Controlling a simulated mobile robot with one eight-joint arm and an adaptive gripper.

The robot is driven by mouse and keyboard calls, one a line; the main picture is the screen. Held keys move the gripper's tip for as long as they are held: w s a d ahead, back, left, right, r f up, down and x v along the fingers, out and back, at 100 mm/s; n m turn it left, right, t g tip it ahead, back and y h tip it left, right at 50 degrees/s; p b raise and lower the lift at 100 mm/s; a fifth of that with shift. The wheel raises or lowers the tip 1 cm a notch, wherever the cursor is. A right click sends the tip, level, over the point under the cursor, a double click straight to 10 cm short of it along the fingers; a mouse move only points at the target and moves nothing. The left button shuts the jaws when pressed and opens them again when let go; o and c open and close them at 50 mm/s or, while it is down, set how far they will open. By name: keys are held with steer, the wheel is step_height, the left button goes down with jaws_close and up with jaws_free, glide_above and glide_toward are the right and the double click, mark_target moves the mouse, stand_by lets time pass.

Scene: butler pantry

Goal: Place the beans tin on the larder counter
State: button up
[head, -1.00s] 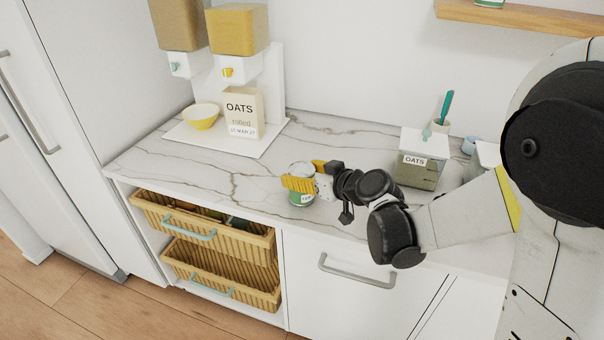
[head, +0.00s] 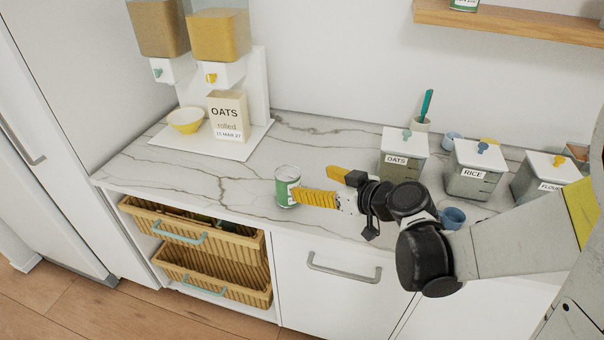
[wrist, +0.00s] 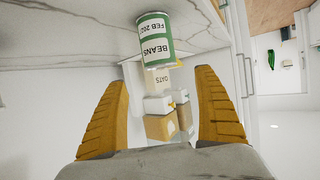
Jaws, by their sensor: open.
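The beans tin (head: 287,187) stands upright on the marble larder counter (head: 225,180), near its front edge. It is silver-topped with a green and white label. In the wrist view the beans tin (wrist: 154,40) shows its BEANS label beyond the fingertips. My gripper (head: 333,185) is open, with yellow ribbed fingers, just to the right of the tin. In the wrist view nothing is between the fingers of my gripper (wrist: 163,105), and the tin is apart from them.
An oats carton (head: 228,117) and a yellow bowl (head: 185,120) stand on a white board at the back left. Canisters of oats (head: 402,155), rice (head: 473,170) and flour (head: 543,178) stand to the right. Two wicker drawers (head: 200,235) lie below the counter, partly out.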

steer(key=s+d+r+m+g+h, duration=0.1)
steer(key=s+d+m+h, duration=0.3)
steer(key=s, duration=0.5)
steer(key=s+d+r+m+g+h, duration=0.1)
steer(key=s+d+m+g+h, duration=0.1)
steer(key=s+d, duration=0.6)
steer(key=shift+s+r+m+g+h, duration=0.3)
steer(key=shift+s+m+h, duration=0.6)
steer(key=shift+s+h, duration=0.35)
